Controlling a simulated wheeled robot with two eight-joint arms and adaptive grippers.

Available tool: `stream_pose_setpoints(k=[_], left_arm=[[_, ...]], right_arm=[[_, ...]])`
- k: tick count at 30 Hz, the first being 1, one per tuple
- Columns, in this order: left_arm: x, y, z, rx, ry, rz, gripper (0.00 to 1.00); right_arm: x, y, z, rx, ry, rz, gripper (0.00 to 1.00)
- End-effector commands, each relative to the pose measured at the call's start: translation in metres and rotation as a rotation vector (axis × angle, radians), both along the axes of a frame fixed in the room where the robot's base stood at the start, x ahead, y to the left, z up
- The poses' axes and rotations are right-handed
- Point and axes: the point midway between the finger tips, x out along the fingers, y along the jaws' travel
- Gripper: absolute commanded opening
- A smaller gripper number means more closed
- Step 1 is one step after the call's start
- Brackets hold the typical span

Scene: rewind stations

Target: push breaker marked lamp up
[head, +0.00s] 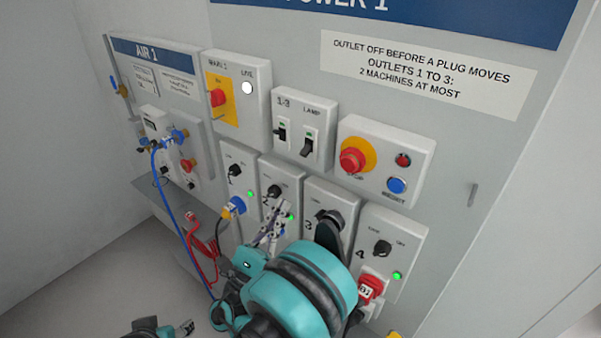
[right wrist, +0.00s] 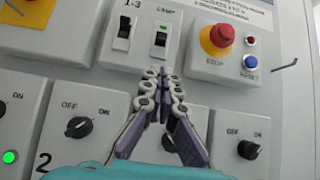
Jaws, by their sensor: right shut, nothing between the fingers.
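The breaker marked LAMP (head: 308,147) is the right one of two black-levered switches on a white box; its lever appears tilted down. In the right wrist view the LAMP breaker (right wrist: 160,40) is just above my fingertips. The breaker marked 1-3 (head: 281,132) is to its left. My right gripper (head: 282,207) is shut and empty, in front of the lower outlet panels; it also shows in the right wrist view (right wrist: 160,73), its tips apparently apart from the lever. My left gripper (head: 184,328) is low at the bottom edge, mostly cut off.
A red stop button (head: 353,157) and blue reset button (head: 397,185) are right of the breakers. The main switch box (head: 248,88) is on the left. Numbered outlet panels with black knobs are below, one holding a red plug (head: 370,288). Blue and red hoses hang at left.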

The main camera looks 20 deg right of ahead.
Motion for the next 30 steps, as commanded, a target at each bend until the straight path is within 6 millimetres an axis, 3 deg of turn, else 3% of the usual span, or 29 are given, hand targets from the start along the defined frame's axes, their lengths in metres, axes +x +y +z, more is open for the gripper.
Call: stream_pose_setpoints(k=[18,30], left_arm=[[0.0,0.0,-0.003,0.0,0.0,0.0,0.56],[0.0,0.0,-0.003,0.0,0.0,0.0,0.56]], right_arm=[[0.041,-0.053,0.06,0.0,0.001,-0.002,0.0],[0.045,-0.058,0.066,0.001,0.001,0.0,0.0]])
